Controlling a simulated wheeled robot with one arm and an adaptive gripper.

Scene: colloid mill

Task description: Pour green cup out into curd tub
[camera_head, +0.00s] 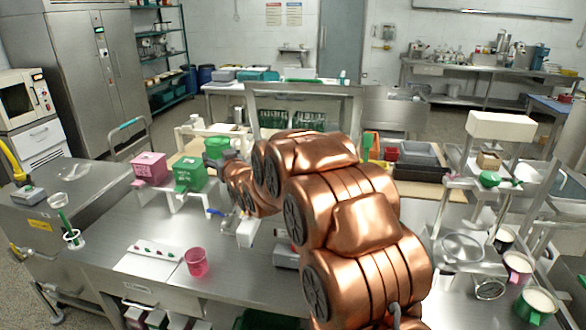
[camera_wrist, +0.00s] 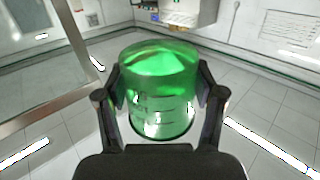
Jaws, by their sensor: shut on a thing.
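A green cup (camera_wrist: 160,95) with dark markings sits between the two fingers of my gripper (camera_wrist: 160,112) in the wrist view. The fingers are shut on its sides. In the head view the green cup (camera_head: 215,147) is held at the end of my arm, above and behind the green box on the bench. It looks roughly upright there, and its contents cannot be made out. I cannot tell for sure which vessel is the curd tub. A green tub (camera_head: 537,303) with white contents stands at the lower right, with a pink tub (camera_head: 518,266) behind it.
A pink box (camera_head: 150,168) and a green box (camera_head: 189,174) stand on a white rack at the left. A pink cup (camera_head: 197,262) stands on the steel bench (camera_head: 225,295). A clear dish (camera_head: 463,247) lies at the right. My arm hides the bench's middle.

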